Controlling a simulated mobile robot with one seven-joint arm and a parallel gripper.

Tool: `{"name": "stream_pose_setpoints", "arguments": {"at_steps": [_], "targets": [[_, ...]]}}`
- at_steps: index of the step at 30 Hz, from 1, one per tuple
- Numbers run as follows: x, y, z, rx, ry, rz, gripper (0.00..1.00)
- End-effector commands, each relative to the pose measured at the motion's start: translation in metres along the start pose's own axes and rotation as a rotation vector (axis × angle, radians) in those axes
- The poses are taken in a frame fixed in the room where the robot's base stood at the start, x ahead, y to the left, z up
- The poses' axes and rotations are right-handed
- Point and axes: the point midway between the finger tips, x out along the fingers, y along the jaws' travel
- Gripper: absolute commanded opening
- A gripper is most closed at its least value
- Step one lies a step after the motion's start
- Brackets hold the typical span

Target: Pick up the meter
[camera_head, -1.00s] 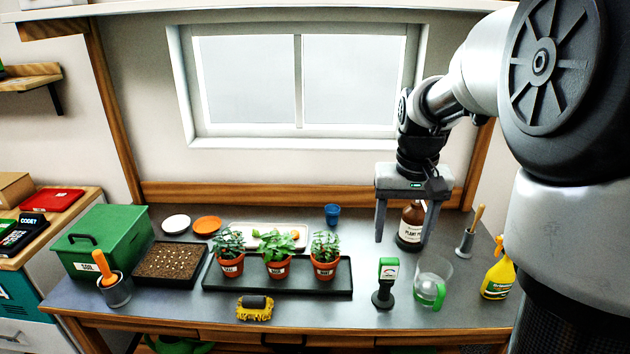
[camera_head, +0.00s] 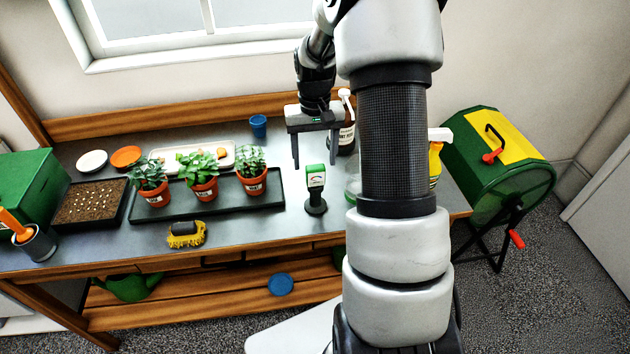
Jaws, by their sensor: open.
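The meter (camera_head: 316,188) stands upright on the grey bench top, right of the black plant tray. It has a green and white head with a dial, and a black stem and base. My gripper (camera_head: 314,164) hangs open and empty, fingers pointing down, above the bench and behind the meter in the picture. Its fingers do not touch the meter. The meter is in full view.
Three potted plants stand in the black tray (camera_head: 230,213). A brown bottle (camera_head: 344,137) is close behind my gripper. A yellow brush (camera_head: 186,233) lies near the front edge.

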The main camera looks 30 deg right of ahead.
Motion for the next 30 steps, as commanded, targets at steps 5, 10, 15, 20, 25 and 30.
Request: {"name": "stream_pose_setpoints", "arguments": {"at_steps": [5,10,15,20,25,30], "targets": [[0.028,0.000,0.000,0.000,-0.001,0.000,0.62],[0.038,0.000,0.001,0.000,0.000,0.000,0.62],[0.059,0.001,0.005,-0.001,-0.003,0.000,0.62],[0.082,0.001,0.006,0.000,-0.001,0.000,0.62],[0.088,0.001,0.005,0.000,0.001,0.000,0.62],[0.088,0.001,0.005,0.000,0.001,0.000,0.59]]}}
